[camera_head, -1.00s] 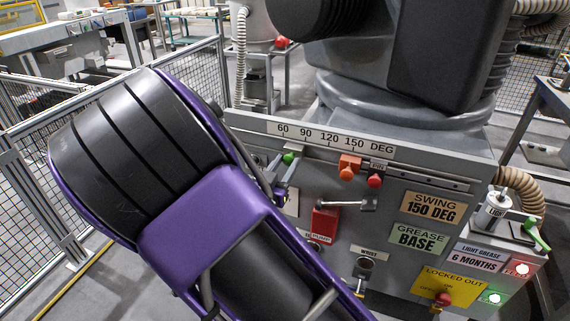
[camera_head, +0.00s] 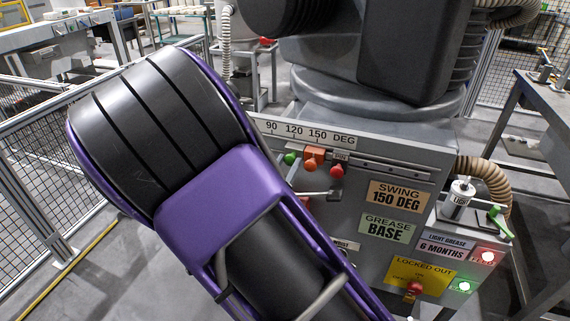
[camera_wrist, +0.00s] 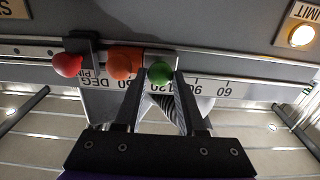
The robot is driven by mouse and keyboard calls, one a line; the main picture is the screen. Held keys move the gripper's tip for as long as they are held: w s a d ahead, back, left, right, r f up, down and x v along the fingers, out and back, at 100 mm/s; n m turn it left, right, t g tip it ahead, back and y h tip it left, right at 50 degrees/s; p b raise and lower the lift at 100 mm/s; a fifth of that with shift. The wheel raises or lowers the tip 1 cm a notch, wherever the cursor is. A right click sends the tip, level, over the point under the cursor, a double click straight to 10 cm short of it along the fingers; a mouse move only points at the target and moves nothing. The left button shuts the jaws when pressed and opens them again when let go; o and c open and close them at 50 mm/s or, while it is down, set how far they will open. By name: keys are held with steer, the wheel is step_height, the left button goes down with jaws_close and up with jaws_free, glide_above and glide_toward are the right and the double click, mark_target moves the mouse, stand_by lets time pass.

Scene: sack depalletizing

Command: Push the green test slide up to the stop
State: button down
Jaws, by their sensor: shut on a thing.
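The green knob of the test slide (camera_head: 290,158) is on the rail of the grey machine front, below the degree scale (camera_head: 318,136). It also shows in the wrist view (camera_wrist: 161,73), where the picture is upside down. My gripper (camera_wrist: 157,84) is shut on the slide at the green knob, one finger on each side. In the head view my own arm hides the gripper. The orange block with its round knob (camera_head: 313,158) sits right beside the green slide; I cannot tell whether they touch. A red knob (camera_head: 337,170) under a small label is just past the orange one.
A grey lever (camera_head: 318,195) sticks out below the rail. Labels, a yellow lockout plate (camera_head: 417,275) and lit red (camera_head: 488,257) and green (camera_head: 464,286) lamps are further right. A lit lamp (camera_wrist: 301,36) shows in the wrist view. A mesh fence (camera_head: 40,175) stands at left.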

steer(key=shift+d, duration=0.1)
stand_by(0.3)
steer(key=c, duration=0.5)
jaws_free()
